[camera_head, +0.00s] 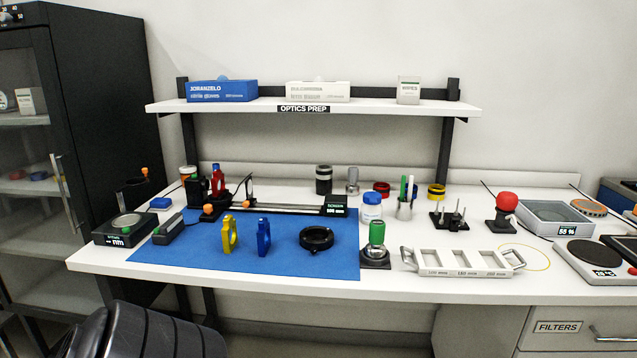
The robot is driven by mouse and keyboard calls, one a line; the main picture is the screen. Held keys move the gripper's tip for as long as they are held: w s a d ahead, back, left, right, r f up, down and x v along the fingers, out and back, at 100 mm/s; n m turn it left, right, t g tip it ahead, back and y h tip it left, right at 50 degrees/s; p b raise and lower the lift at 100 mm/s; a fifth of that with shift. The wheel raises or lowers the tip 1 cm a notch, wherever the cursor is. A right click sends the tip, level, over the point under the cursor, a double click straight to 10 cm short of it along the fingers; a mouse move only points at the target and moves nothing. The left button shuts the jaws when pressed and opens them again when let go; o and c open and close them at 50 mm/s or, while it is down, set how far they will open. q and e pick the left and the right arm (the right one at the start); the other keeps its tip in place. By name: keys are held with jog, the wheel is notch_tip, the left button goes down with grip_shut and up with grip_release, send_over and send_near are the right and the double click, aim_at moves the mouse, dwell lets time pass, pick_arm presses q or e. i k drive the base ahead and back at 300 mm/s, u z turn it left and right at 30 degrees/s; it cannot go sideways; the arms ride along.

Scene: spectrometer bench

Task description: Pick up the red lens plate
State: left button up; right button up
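The red lens plate (218,181) stands upright at the back left of the blue mat (320,265), by the left end of the black optical rail (285,208). Its lower part is partly hidden by dark rail parts, and I cannot tell whether it sits in a holder. A yellow lens plate (229,236) and a blue lens plate (263,238) stand upright on the mat in front of the rail. Neither of my grippers shows in the head view.
A black ring (316,239) lies on the mat. A dark stand (196,190) is just left of the red plate. A shelf (380,107) spans the back.

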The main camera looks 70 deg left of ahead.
aim_at(218, 183)
jog(key=z, duration=0.15)
jog(key=k, duration=1.15)
jog(key=u, duration=1.55)
